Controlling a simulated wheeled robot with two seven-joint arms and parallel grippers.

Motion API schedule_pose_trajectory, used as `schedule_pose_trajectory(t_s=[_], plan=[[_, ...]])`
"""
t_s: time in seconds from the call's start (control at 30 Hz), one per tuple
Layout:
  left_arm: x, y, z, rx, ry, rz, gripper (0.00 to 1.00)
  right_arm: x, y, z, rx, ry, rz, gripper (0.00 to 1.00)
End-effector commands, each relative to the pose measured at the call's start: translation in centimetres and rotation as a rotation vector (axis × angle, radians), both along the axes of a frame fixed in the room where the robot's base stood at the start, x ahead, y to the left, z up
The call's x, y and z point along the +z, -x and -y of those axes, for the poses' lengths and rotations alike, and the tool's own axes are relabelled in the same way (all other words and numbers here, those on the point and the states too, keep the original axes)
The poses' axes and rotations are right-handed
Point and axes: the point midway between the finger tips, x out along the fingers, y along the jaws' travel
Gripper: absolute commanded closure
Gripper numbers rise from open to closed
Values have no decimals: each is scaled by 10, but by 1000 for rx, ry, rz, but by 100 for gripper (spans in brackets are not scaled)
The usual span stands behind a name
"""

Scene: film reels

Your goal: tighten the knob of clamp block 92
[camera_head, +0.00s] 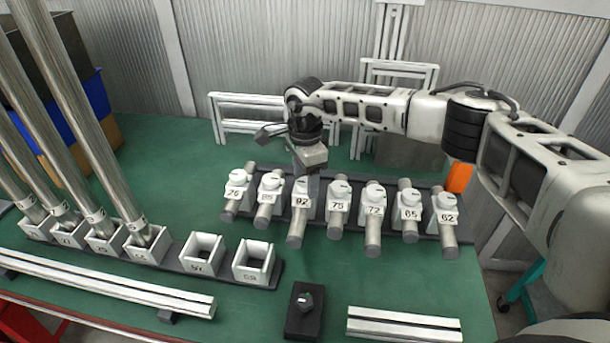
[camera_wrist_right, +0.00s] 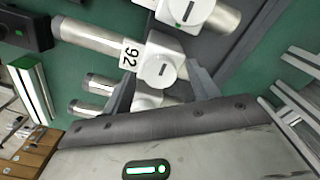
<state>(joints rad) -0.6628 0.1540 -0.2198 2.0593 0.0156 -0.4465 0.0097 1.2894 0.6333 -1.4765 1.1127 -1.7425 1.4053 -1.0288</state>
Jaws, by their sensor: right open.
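Clamp block 92 (camera_head: 302,202) is a small white block in a row of similar blocks, with a metal rod through it. In the right wrist view its label, white body and round slotted knob (camera_wrist_right: 161,71) show clearly. My right gripper (camera_head: 306,192) points down above block 92 and hides its knob in the head view. In the right wrist view the jaws (camera_wrist_right: 162,86) are open with one finger on each side of the knob. I cannot tell whether they touch it. My left gripper is not in view.
Neighbouring blocks 85 (camera_head: 268,187) and 75 (camera_head: 338,205) stand close on both sides. Square white holders (camera_head: 203,254), some with tall rods, stand at left. A black base with a small knob (camera_head: 304,310) and a white rail (camera_head: 404,325) lie in front.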

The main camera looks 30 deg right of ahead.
Motion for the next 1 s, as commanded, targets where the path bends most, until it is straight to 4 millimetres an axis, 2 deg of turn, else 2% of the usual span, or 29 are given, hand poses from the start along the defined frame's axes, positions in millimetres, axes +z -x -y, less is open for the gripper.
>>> schedule_pose_trajectory(t_s=[0.07,0.2,0.23,0.63,1.0], plan=[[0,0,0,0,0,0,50,0,0,0,0,0,0,41],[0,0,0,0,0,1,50,0,0,0,0,0,0,80],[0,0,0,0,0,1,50,0,0,0,0,0,0,86],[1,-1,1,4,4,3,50,0,0,-1,-52,0,-1,85],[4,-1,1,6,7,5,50,1,0,-1,-325,0,-1,85]])
